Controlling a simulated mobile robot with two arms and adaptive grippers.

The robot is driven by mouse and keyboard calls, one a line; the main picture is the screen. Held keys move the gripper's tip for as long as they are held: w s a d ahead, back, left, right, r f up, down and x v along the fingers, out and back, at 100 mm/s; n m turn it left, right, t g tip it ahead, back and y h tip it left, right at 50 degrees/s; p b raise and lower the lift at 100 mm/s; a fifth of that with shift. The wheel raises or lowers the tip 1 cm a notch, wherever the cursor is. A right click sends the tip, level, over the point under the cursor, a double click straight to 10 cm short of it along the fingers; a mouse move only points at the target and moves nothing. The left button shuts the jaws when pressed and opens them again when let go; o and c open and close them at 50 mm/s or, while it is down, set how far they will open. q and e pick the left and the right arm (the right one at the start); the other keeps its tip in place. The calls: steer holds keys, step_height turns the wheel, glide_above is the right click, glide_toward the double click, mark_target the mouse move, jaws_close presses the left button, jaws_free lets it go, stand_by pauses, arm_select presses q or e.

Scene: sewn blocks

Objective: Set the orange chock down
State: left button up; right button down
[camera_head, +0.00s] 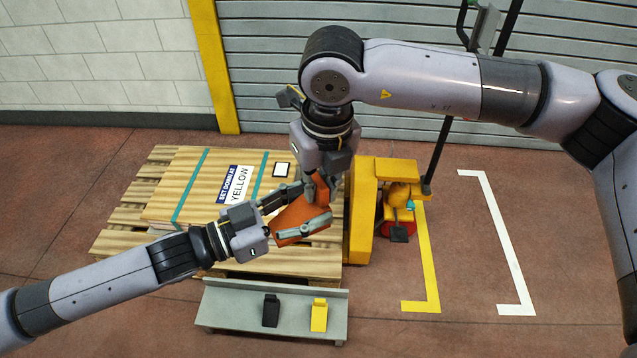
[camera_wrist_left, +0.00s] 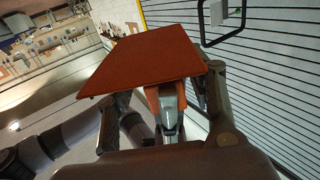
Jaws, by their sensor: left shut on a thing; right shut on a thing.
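The orange chock (camera_head: 300,219) is a wedge held in the air above the front right part of the pallet. My left gripper (camera_head: 296,213) comes in from the left and is shut on it. The chock's broad face (camera_wrist_left: 150,62) fills the upper middle of the left wrist view, between the fingers. My right gripper (camera_head: 321,190) reaches down from above and is also shut on the chock, at its upper right end. The fingers hide parts of the chock. A label reading "SET DOWN AT YELLOW" (camera_head: 236,185) is on the wooden crate (camera_head: 172,185).
The pallet (camera_head: 118,243) lies under the crate. A grey rack (camera_head: 232,308) in front bears a black chock (camera_head: 270,311) and a yellow chock (camera_head: 319,315). A yellow machine (camera_head: 361,217) stands right of the pallet. Yellow (camera_head: 434,283) and white (camera_head: 502,232) floor marks have bare floor between them.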

stand_by(0.3)
arm_select(q)
steer(key=o, duration=1.5)
